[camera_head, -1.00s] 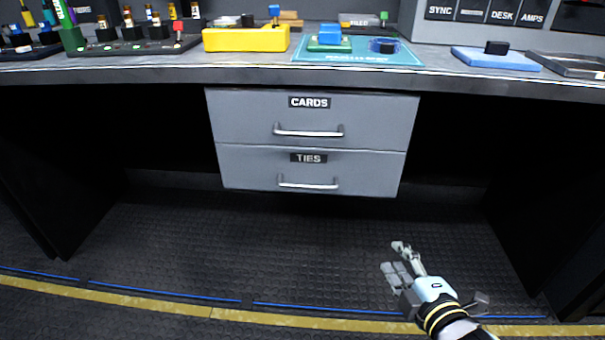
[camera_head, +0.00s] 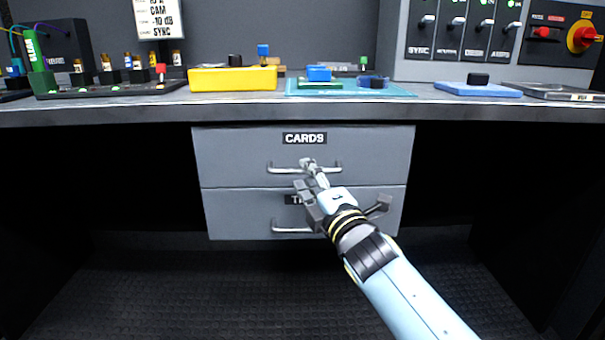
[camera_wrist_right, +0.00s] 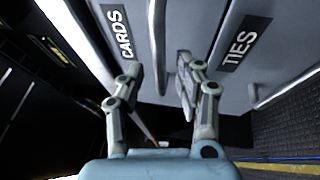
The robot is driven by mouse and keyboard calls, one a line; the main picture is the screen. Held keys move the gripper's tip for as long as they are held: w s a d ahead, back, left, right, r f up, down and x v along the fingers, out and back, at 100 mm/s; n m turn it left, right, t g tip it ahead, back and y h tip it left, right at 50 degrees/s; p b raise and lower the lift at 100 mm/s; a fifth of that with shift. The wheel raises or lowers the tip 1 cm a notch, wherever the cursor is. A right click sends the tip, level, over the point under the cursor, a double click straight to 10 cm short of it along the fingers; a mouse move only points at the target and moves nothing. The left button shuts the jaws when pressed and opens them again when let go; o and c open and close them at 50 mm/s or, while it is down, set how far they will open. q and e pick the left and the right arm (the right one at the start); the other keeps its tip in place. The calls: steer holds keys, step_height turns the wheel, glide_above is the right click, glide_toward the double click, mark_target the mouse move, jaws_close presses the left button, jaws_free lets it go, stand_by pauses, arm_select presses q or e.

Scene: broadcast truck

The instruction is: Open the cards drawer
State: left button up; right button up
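The cards drawer (camera_head: 235,150) is the upper of two grey drawers under the desk and looks closed. Its metal handle (camera_head: 285,170) runs across the front below the CARDS label (camera_head: 304,138). My right gripper (camera_head: 304,174) is in front of this handle and hides its middle. In the right wrist view my right gripper (camera_wrist_right: 160,85) has its fingers spread, with the handle (camera_wrist_right: 157,45) passing beyond the tips between them. I cannot tell whether the fingers touch it. The CARDS label also shows in the right wrist view (camera_wrist_right: 119,32). My left gripper is not in view.
The ties drawer (camera_head: 225,215) is directly below, its handle partly hidden by my right arm. The desktop edge (camera_head: 120,113) overhangs the drawers. A yellow tray (camera_head: 233,78), a teal mat (camera_head: 400,91) and a blue pad (camera_head: 470,88) sit above. Open space flanks the drawers.

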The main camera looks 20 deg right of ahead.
steer(key=shift+x, duration=1.25)
jaws_close()
